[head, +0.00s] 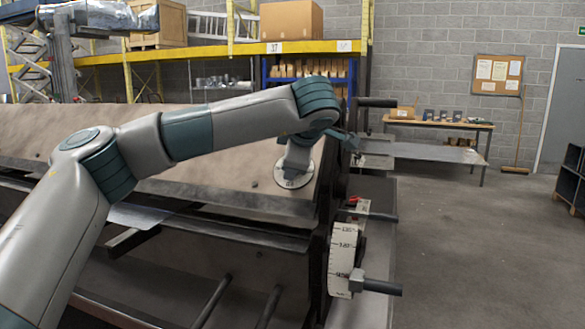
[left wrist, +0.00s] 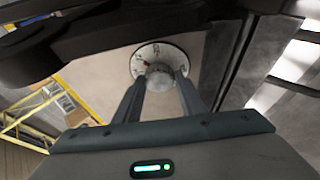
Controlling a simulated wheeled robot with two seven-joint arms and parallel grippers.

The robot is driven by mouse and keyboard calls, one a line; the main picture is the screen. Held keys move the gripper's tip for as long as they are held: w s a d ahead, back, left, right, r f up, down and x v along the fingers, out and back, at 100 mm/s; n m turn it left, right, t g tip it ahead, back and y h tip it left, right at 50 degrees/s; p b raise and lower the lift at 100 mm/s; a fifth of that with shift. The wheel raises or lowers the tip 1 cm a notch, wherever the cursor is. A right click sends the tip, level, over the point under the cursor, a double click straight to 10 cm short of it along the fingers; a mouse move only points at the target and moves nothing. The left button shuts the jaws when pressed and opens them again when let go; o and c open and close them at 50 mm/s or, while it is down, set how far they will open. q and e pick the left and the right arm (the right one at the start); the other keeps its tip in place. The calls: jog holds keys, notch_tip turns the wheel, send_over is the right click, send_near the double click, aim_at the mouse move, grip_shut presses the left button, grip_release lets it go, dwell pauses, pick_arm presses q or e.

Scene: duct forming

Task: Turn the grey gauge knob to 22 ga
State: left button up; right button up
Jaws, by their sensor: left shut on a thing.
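The gauge dial (head: 283,184) is a white disc on the sloping tan face of the machine. It also shows in the left wrist view (left wrist: 146,51), with dark marks and a small red mark near its left rim. The marks are too small to read surely. My left gripper (left wrist: 159,80) has its two fingers on either side of the grey gauge knob (left wrist: 160,72) and is shut on it. In the head view my left gripper (head: 295,169) comes down over the dial and hides the knob. My right gripper is in neither view.
A white scale drum (head: 342,258) with a dark handle sits at the machine's right end, near a small red part (head: 354,200). Dark bars stick out there. A work table (head: 440,152) and a yellow rack (head: 230,49) stand behind.

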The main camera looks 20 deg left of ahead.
pick_arm(q)
jog(key=shift+d+f, duration=0.1)
jog(key=shift+f, duration=0.25)
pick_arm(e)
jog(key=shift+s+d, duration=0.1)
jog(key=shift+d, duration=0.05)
pick_arm(q)
jog(key=o, duration=1)
jog(key=shift+r, duration=0.1)
jog(key=shift+r, duration=0.15)
jog(key=shift+v, duration=0.75)
jog(key=shift+b+v, duration=1.6)
jog(key=shift+v, duration=6.3)
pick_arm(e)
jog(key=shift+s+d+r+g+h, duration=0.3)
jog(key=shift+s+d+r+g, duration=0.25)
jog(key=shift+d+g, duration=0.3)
pick_arm(q)
jog(key=shift+s, duration=0.1)
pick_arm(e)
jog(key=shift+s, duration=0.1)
